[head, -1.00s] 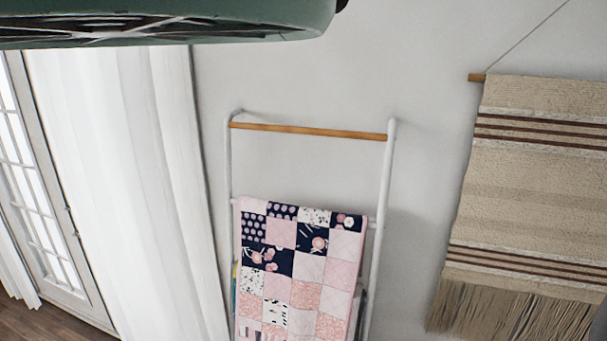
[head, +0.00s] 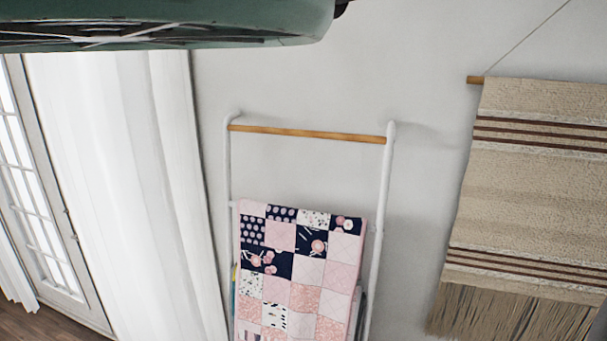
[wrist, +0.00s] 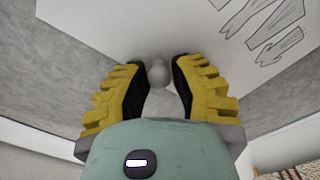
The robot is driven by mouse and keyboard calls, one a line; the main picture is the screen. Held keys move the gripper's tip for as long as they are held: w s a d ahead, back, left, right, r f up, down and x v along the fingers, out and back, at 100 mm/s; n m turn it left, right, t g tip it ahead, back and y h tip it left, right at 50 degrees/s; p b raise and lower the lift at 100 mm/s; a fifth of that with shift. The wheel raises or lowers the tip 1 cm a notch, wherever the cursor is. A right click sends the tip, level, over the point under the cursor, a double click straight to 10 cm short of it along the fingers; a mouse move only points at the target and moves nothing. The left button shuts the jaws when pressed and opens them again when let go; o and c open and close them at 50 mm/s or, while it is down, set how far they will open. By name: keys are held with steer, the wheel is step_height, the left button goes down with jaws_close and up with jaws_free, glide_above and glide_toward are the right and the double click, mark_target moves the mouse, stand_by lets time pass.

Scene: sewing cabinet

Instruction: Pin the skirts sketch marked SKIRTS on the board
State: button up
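In the wrist view my gripper (wrist: 160,72) has two yellow and black fingers leaning in on a pale round-headed knob or pin (wrist: 158,74), with little or no gap at its sides. A white sheet (wrist: 120,25) fills the top of that view, with grey line drawings of pleated skirt shapes at the upper right. Its lower corner runs behind my fingers. I cannot read a SKIRTS mark, nor tell whether the sheet hangs from the knob or rests on something. I cannot make out a board for certain.
In the head view a white ladder rack (head: 384,190) holds a patchwork quilt (head: 310,270). A woven hanging (head: 540,190) is on the right wall. White curtains (head: 130,180) and a glazed door (head: 45,210) are at left. My green arm part covers the top left.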

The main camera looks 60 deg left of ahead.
steer(key=o, duration=0.3)
steer(key=shift+o, duration=0.2)
steer(key=v, duration=0.7)
steer(key=shift+s+a, duration=0.15)
steer(key=shift+s, duration=0.05)
